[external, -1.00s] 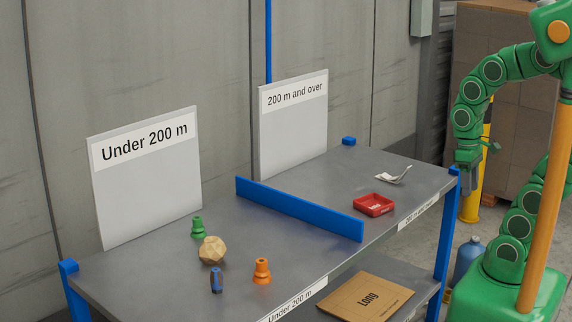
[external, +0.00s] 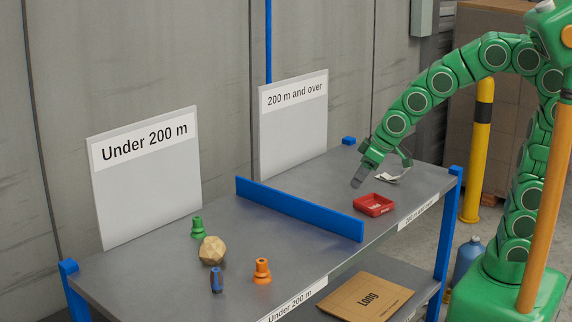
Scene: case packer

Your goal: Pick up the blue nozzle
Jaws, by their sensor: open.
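A small upright blue piece with a dark front (external: 216,280) stands near the front left of the grey table (external: 300,250). It is the only blue item among the small parts, but it is slimmer than the flared green nozzle (external: 198,228) and orange nozzle (external: 262,271), so I cannot tell for sure that it is the blue nozzle. My gripper (external: 382,172) is open and empty above the right part of the table, close to the red tray and far from the blue piece.
A blue divider (external: 300,209) stands between my gripper and the small parts. A tan faceted block (external: 212,250) sits beside the blue piece. The red tray (external: 373,205) and a pale flat item (external: 390,177) lie on the right. Two sign panels stand behind.

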